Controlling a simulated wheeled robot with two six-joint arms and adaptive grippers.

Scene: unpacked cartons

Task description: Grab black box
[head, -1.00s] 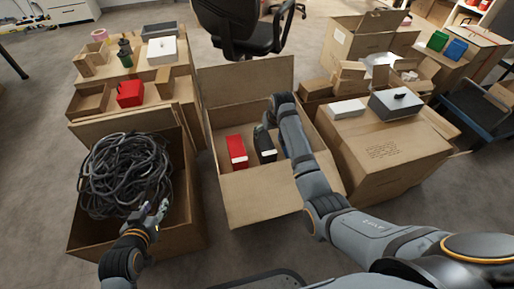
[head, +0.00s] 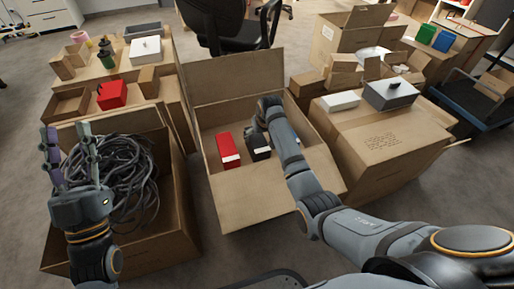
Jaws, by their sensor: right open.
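The black box (head: 260,154) with a pale front edge sits inside the open middle carton (head: 247,203), right of a red box (head: 228,150). My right arm reaches into this carton from the right. My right gripper (head: 258,135) is down at the black box, open, with its fingers mostly hidden behind my own wrist; I cannot tell whether it touches the box. My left gripper (head: 67,142) is raised over the left carton, fingers apart and empty.
The left carton (head: 180,222) holds a coil of dark cables (head: 128,178). A closed carton (head: 385,150) at the right bears a white box (head: 340,100) and a grey box (head: 390,94). Stacked cartons and a black chair (head: 213,25) stand behind. Bare floor shows at the far left.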

